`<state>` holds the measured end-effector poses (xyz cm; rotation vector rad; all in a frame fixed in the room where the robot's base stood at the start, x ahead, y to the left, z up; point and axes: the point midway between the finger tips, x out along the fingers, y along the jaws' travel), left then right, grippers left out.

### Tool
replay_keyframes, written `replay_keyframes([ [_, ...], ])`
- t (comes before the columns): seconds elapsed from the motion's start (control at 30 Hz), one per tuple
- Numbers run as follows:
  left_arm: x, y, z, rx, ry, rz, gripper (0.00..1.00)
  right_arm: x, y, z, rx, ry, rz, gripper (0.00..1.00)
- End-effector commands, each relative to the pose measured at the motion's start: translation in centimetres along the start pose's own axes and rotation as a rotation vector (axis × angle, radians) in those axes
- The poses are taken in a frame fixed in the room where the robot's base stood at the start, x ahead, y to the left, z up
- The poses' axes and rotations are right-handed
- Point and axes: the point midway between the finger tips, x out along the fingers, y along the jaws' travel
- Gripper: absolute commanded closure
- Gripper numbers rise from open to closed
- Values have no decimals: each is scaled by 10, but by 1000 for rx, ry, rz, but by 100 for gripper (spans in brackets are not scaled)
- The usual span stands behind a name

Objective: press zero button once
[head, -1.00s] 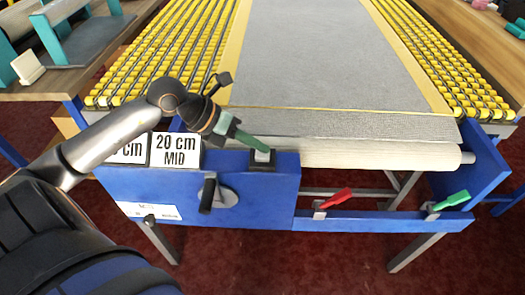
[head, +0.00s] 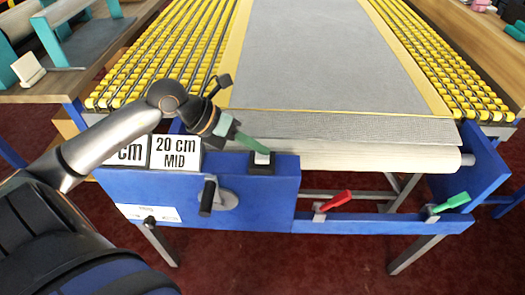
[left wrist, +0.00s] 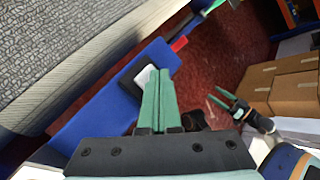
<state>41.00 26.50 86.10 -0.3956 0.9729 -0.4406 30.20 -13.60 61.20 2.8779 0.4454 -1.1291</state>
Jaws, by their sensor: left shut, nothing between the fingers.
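The zero button (head: 262,158) is a small pale cap on a black base, on top of the blue machine housing (head: 260,190) at the front. It also shows in the left wrist view (left wrist: 144,76), just left of the fingertips. My left gripper (head: 267,151) has green fingers shut together with nothing between them. Its tips are right at the button's top, partly covering it in the head view; I cannot tell whether they touch. My right gripper (left wrist: 225,99) shows only in the left wrist view, with its green fingers apart and empty, away from the button.
A "20 cm MID" sign (head: 176,153) stands left of the button. A crank handle (head: 207,195) is on the housing front. A red lever (head: 336,200) and a green lever (head: 451,203) sit on the lower rail. A grey rug (head: 330,60) lies behind.

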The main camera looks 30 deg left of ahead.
Motion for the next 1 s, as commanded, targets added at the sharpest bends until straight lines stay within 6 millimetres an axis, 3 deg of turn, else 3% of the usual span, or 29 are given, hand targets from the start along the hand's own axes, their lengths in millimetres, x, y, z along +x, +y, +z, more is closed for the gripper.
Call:
replay_keyframes([
  [0.57, -10, -8, 7, 1, -1, 0, 100, -7, -1, -7, 0, -1, 0, 26],
  [1.0, -39, -28, 28, 3, -2, 0, 100, -27, -4, -29, 0, -1, 0, 26],
])
